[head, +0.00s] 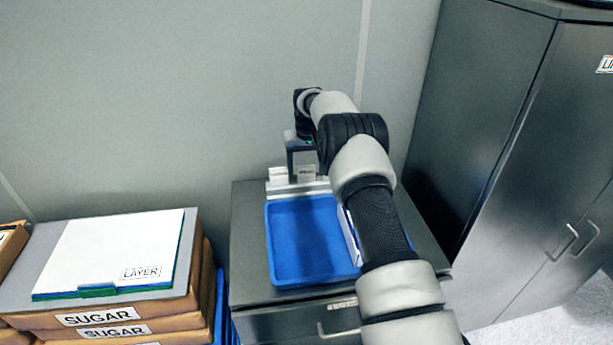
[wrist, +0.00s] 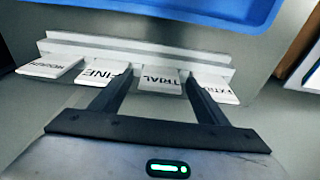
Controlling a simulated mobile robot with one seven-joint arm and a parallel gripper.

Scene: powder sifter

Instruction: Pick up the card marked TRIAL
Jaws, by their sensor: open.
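The TRIAL card (wrist: 160,79) is a small white card with black letters. In the wrist view it stands in a row of cards at a white slotted rack (wrist: 125,42), between the FINE card (wrist: 103,73) and a card reading EXTRA or similar (wrist: 216,89). My gripper (wrist: 157,83) is open, one finger on each side of the TRIAL card. I cannot tell whether the fingers touch it. In the head view my gripper (head: 304,166) is over the rack (head: 280,186) at the back of the cabinet top, and my arm hides part of that area.
Another white card (wrist: 49,66) is at the row's left end. A blue tray (head: 272,255) lies in front of the rack, partly behind my arm. Stacked SUGAR boxes (head: 105,318) with a LAYER sheet (head: 105,250) stand left. A tall dark cabinet (head: 520,150) stands right.

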